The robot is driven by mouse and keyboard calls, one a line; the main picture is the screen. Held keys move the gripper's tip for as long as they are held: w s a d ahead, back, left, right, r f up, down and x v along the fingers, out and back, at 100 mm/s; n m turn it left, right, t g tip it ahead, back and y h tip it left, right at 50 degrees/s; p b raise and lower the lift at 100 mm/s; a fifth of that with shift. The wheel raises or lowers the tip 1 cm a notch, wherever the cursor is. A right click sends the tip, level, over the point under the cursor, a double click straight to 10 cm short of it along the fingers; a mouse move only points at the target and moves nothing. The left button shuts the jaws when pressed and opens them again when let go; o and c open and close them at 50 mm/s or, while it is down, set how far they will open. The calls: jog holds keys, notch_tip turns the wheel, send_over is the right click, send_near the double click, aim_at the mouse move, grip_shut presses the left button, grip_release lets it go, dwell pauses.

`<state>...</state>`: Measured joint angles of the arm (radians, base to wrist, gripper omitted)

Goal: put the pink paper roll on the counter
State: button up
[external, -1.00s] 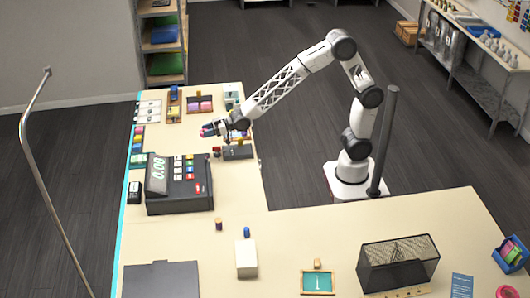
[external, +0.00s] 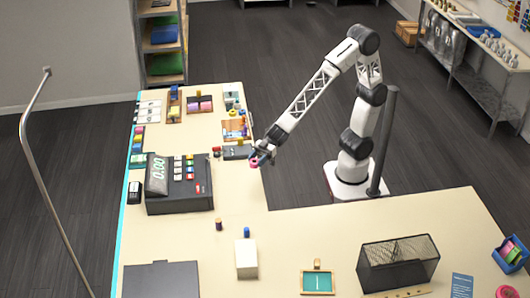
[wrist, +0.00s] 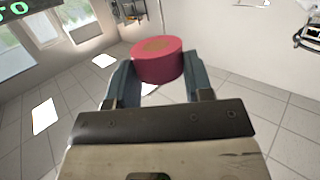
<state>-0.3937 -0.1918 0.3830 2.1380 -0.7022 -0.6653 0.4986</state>
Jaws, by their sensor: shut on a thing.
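The pink paper roll (wrist: 157,66) is between the two fingers of my gripper (wrist: 158,82) in the wrist view. The fingers are shut on its sides. In the external view the roll (external: 255,163) shows as a small pink shape at the tip of my gripper (external: 260,157). It is held near the inner edge of the counter (external: 240,195), to the right of the cash register. I cannot tell its exact height above the counter.
A dark cash register (external: 178,186) stands left of my gripper. A white box (external: 246,258), a mesh basket (external: 398,262) and a small green board (external: 318,283) are on the near counter.

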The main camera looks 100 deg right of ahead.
jog(key=s+a+f+n+g+y, duration=0.15)
jog(key=s+a, duration=0.25)
jog(key=s, duration=0.4)
jog(key=s+a+n+g+y, duration=0.2)
jog(key=s+a+n+g, duration=0.15)
jog(key=s, duration=0.35)
notch_tip(320, 180, down, 14)
jog(key=shift+a+r+m, duration=0.15)
jog(key=shift+m, duration=0.25)
jog(key=shift+w, duration=0.1)
send_over(268, 222)
jog(key=s+d, duration=0.1)
jog(key=shift+s+d+f, duration=0.15)
jog(key=shift+d+f, duration=0.05)
jog(key=shift+f, duration=0.45)
jog(key=shift+w+a+f, duration=0.15)
jog(key=shift+w+a, duration=0.45)
jog(key=shift+w, duration=0.15)
jog(key=shift+f, duration=1.5)
jog(key=shift+s+f, duration=0.1)
jog(key=shift+f, duration=0.1)
